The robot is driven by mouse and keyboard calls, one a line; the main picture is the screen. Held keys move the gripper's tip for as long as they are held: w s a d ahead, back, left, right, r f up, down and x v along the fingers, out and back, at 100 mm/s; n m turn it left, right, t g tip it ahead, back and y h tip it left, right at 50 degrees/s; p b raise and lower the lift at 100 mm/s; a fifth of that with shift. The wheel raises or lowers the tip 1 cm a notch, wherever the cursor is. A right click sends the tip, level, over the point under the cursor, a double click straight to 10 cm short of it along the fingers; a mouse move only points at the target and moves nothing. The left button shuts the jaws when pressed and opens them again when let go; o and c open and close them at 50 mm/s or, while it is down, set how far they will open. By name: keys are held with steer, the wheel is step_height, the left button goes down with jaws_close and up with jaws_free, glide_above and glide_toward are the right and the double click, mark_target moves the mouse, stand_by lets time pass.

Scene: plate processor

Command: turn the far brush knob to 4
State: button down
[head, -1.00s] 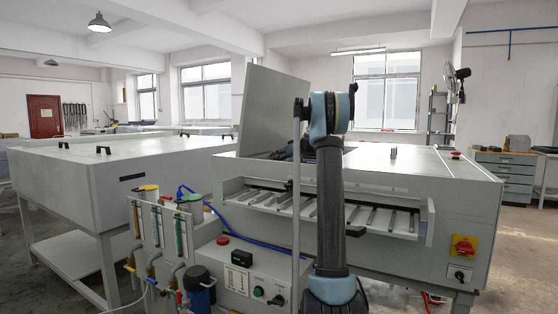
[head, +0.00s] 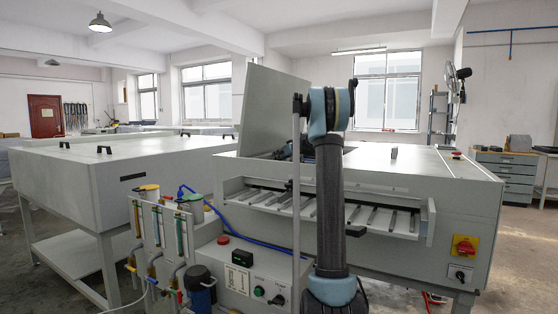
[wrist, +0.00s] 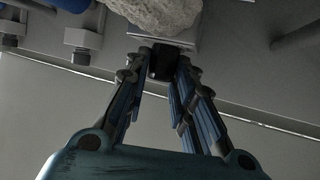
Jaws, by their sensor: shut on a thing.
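In the wrist view, my gripper (wrist: 163,68) has its two long fingers closed around a small black knob (wrist: 161,61), the brush knob, in front of a pale metal plate. The knob's scale and pointer are not readable, so its setting cannot be told. In the head view, the plate processor (head: 400,180) stands with its lid (head: 290,105) raised. My upright arm blocks part of it, and my gripper and the knob cannot be made out there.
A rough pale roller-like piece (wrist: 165,12) lies just beyond the fingertips. Metal bolts and brackets (wrist: 82,40) sit to the left, and a grey rod (wrist: 298,34) to the right. In the head view, a control box (head: 245,275) and flow tubes (head: 160,225) stand close in front.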

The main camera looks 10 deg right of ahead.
steer(key=c, duration=1.4)
jaws_free()
steer(key=shift+o, duration=0.2)
steer(key=shift+d+n, duration=0.1)
steer(key=shift+n, duration=0.2)
